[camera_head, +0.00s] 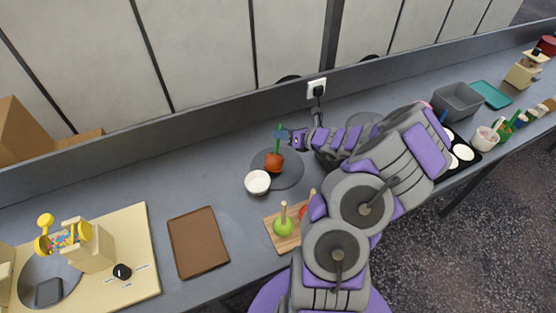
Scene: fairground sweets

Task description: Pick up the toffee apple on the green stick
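The toffee apple (274,162) is red-brown and stands on a dark round plate (290,180) near the middle of the counter. Its green stick (278,140) points up from it. My gripper (281,135) is at the upper part of the green stick, with the arm reaching in from the right. The fingers look small and overlap the stick, so I cannot tell whether they are closed on it. The apple appears to rest on the plate or just above it.
A white bowl (257,183) stands at the plate's left edge. A wooden board (276,235) holds a green apple (283,227) on a pale stick and a red one partly behind my arm. A brown tray (197,243) lies left. A socket (317,88) is on the back wall.

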